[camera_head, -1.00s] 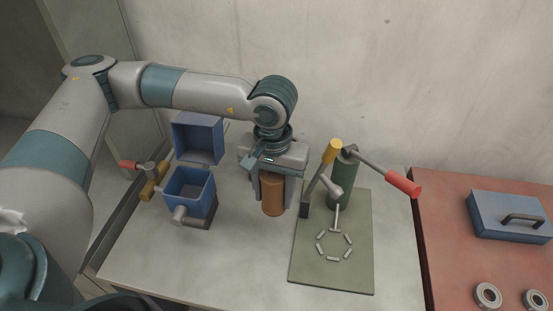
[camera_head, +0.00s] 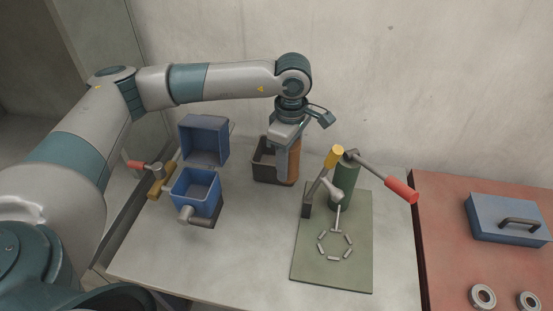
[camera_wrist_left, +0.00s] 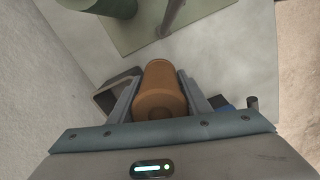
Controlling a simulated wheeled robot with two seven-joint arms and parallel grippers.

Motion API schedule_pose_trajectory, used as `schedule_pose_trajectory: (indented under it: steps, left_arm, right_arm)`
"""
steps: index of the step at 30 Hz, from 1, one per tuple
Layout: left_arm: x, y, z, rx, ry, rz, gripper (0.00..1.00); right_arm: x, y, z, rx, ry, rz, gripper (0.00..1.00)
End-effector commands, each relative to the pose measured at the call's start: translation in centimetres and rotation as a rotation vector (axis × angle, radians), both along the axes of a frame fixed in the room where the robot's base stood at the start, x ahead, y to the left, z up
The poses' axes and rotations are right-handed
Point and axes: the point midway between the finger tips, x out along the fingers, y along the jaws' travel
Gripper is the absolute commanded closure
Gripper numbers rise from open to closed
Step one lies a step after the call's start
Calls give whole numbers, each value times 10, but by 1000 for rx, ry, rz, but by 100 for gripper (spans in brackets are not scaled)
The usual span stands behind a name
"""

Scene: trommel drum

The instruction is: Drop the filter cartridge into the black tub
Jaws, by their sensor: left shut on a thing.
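The filter cartridge is an orange-brown cylinder (camera_head: 294,161), held upright by my left gripper (camera_head: 287,158). In the left wrist view the cartridge (camera_wrist_left: 160,85) sits between both fingers, which are shut on it. The black tub (camera_head: 263,172) is a dark open box on the table against the back wall. The gripper and cartridge are at the tub's right side in the head view and hide part of it. I cannot tell whether the cartridge's lower end is inside the tub or above it. In the wrist view the tub (camera_wrist_left: 104,99) shows partly, behind the left finger.
Blue bins (camera_head: 196,190) with a red-ended handle stand to the left. A green mat (camera_head: 310,262) with a dark green cylinder (camera_head: 345,185) and red-tipped and yellow-tipped levers lies close to the right. A red surface (camera_head: 440,240) holds a blue case (camera_head: 507,216) and metal rings.

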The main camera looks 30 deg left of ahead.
Motion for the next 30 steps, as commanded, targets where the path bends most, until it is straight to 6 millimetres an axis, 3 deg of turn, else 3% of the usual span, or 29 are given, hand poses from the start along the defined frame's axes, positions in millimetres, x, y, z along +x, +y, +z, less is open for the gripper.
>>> schedule_pose_trajectory:
  steps: [15, 30]
  left_arm:
    - [51, 28, 3, 0, 1, 975, 85]
    - [83, 65, -7, 0, 2, 1911, 85]
  right_arm:
    - [0, 7, 24, 8, 0, -2, 63]
    - [0, 3, 45, 2, -1, -2, 63]
